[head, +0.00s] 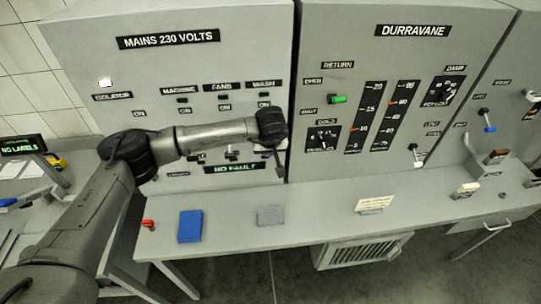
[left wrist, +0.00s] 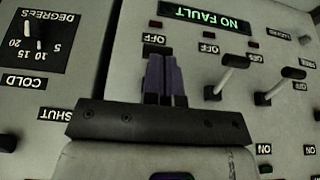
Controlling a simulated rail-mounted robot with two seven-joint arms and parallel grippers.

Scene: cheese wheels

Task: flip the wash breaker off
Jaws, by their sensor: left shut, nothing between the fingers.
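The wash breaker is on the grey mains panel (head: 245,50), under the WASH label (head: 264,84); my left wrist and gripper hide its lever in the head view. My left gripper (head: 279,173) is in front of the panel's lower right part. In the left wrist view, where the panel appears upside down, the dark fingers (left wrist: 166,78) are together and empty, just below the leftmost OFF label (left wrist: 155,38). They cover the wash lever's place, so I cannot tell its position or any contact. Two neighbouring levers (left wrist: 235,62) (left wrist: 291,74) show to the right. My right gripper is not in view.
A lit NO FAULT display (left wrist: 206,19) sits beyond the OFF labels. The Durravane panel (head: 430,60) with dials stands to the right. The desk (head: 320,205) below holds a blue book-like block (head: 190,226), a grey pad (head: 270,215) and a red button (head: 149,224).

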